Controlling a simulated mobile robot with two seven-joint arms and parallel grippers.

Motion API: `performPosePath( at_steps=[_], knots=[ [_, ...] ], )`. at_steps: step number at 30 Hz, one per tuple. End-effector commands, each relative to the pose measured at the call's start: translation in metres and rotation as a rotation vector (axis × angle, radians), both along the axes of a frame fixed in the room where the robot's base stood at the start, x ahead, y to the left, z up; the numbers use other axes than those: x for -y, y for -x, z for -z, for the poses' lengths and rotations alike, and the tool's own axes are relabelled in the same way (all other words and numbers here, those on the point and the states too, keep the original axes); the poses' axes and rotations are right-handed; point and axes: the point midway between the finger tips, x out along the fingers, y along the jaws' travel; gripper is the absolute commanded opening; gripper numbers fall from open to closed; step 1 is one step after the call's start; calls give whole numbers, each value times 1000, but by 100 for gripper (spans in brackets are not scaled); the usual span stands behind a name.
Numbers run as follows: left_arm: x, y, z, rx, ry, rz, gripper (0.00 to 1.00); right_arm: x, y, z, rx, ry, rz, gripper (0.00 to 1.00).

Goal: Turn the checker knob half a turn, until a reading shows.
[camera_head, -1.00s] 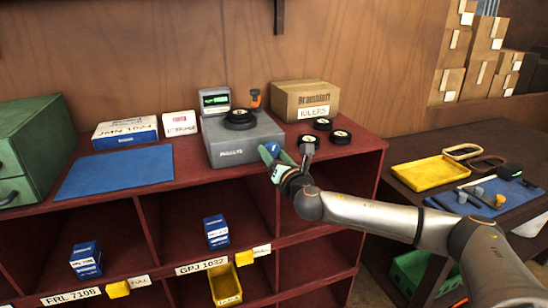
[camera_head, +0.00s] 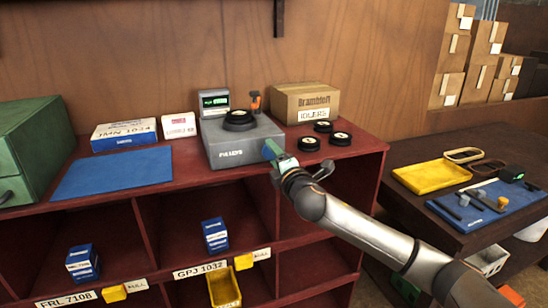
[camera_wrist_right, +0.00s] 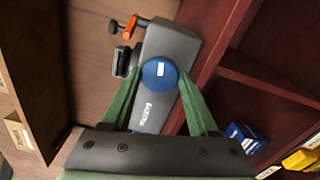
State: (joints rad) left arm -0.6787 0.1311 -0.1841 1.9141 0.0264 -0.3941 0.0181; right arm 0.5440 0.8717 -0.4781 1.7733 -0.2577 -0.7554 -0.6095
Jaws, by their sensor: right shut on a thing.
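The grey checker box (camera_head: 235,148) stands on the red shelf top, with a black roller (camera_head: 239,118) on it and an orange-topped clamp (camera_head: 256,101) behind. Its small display (camera_head: 214,101) shows green marks on a dark screen, too small to read. The blue checker knob (camera_head: 271,149) is on the right part of its front face, partly hidden by my right gripper (camera_head: 277,154). In the right wrist view the round knob (camera_wrist_right: 158,73) has a white mark, and the green fingers of my right gripper (camera_wrist_right: 160,85) are shut around it, one on each side. My left gripper is out of view.
Several loose black rollers (camera_head: 340,138) lie right of the checker, before a cardboard box (camera_head: 304,101). A blue mat (camera_head: 113,173) lies to the left. Blue boxes (camera_head: 215,234) sit in the bays below. A side table at right holds a yellow tray (camera_head: 433,178).

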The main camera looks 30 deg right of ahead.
Motion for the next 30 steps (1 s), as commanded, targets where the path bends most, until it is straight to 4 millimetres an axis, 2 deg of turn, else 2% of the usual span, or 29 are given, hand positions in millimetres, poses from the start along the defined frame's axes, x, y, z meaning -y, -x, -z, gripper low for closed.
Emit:
performPosePath(
  at_steps=[14, 30],
  knots=[
    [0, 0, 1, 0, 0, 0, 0, -1, 0, 2, 103, -445, 0, 4],
    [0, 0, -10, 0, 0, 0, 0, -1, 0, 1, 223, -944, 2, 4]
  ],
)
